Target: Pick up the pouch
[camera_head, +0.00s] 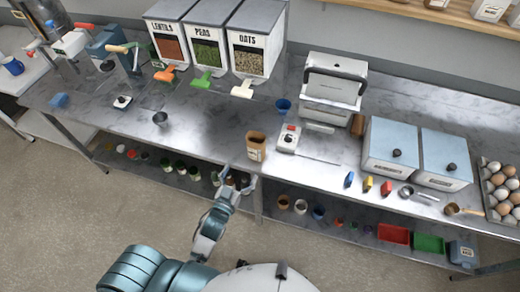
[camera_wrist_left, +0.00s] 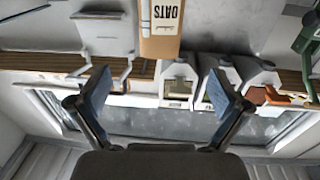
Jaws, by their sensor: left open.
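The brown kraft pouch (camera_head: 256,146) stands upright near the front edge of the metal table. In the left wrist view the pouch (camera_wrist_left: 160,30) shows at the top centre, with a white label reading OATS. My left gripper (camera_head: 237,182) is just in front of the table's front edge, lower than the pouch and a little to its left. In the wrist view the left gripper (camera_wrist_left: 158,90) has its two blue-padded fingers wide apart with nothing between them. The pouch is beyond the fingertips, and they do not appear to touch it. My right gripper is not in view.
A white device with a red button (camera_head: 289,138) stands close right of the pouch. A blue cup (camera_head: 283,105) is behind. Lentils, peas and oats dispensers (camera_head: 249,52) stand at the back. A lower shelf (camera_head: 150,165) holds small containers. Table left of the pouch is clear.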

